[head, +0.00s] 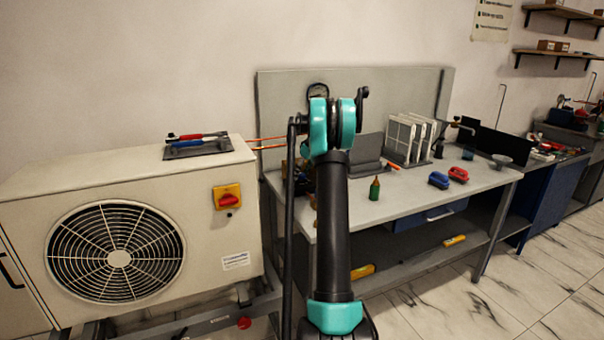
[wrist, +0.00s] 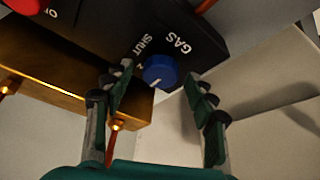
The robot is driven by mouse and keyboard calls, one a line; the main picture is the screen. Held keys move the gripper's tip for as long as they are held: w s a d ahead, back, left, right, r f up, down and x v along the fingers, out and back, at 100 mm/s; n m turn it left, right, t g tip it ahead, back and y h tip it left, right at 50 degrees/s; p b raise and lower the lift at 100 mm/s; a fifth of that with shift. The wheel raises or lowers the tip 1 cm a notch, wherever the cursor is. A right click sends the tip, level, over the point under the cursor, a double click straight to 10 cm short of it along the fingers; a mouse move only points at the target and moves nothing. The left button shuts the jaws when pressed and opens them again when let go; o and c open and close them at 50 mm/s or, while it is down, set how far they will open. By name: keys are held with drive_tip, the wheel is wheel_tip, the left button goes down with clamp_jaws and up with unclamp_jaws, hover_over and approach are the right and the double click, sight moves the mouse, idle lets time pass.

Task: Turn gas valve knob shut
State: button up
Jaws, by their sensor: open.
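The blue gas valve knob (wrist: 160,72) shows in the wrist view on a black panel (wrist: 125,28) lettered "GAS" and "SHUT". A pale pointer line is visible on the knob. My gripper (wrist: 158,88) is open, with one finger on each side of the knob and a gap on both sides; the left finger is closer to it. I cannot tell the exact depth between fingertips and knob. In the head view my own arm stands in front of the rig and hides the knob and my gripper.
A brass block (wrist: 70,75) with copper pipes sits left of the knob, close to the left finger. A red knob (wrist: 25,5) is at the upper left. In the head view, a workbench (head: 400,200) carries several items, and an outdoor fan unit (head: 205,180) stands at left.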

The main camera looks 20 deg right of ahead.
drive_tip(key=c, duration=1.1)
drive_tip(key=shift+c, duration=0.2)
drive_tip(key=shift+m, duration=0.3)
drive_tip(key=m, duration=0.2)
drive_tip(key=m+h, duration=0.1)
drive_tip(key=shift+a+m+t+h, duration=0.15)
drive_tip(key=shift+m+t+h, duration=0.15)
drive_tip(key=shift+m+t, duration=0.1)
drive_tip(key=m+h, duration=0.1)
drive_tip(key=m, duration=0.3)
drive_tip(key=shift+a+m+h, duration=0.1)
drive_tip(key=shift+m+h, duration=0.2)
drive_tip(key=shift+h, duration=0.1)
drive_tip(key=m, duration=0.2)
drive_tip(key=m+g+h, duration=0.1)
drive_tip(key=m, duration=0.1)
drive_tip(key=shift+h, duration=0.3)
drive_tip(key=shift+w+a+m+g+h, duration=0.1)
drive_tip(key=shift+m+g+h, duration=0.2)
drive_tip(key=shift+m, duration=0.95)
drive_tip(key=shift+a+m+g+h, duration=0.15)
drive_tip(key=shift+m+g, duration=0.25)
drive_tip(key=shift+m, duration=0.85)
drive_tip(key=shift+d, duration=0.1)
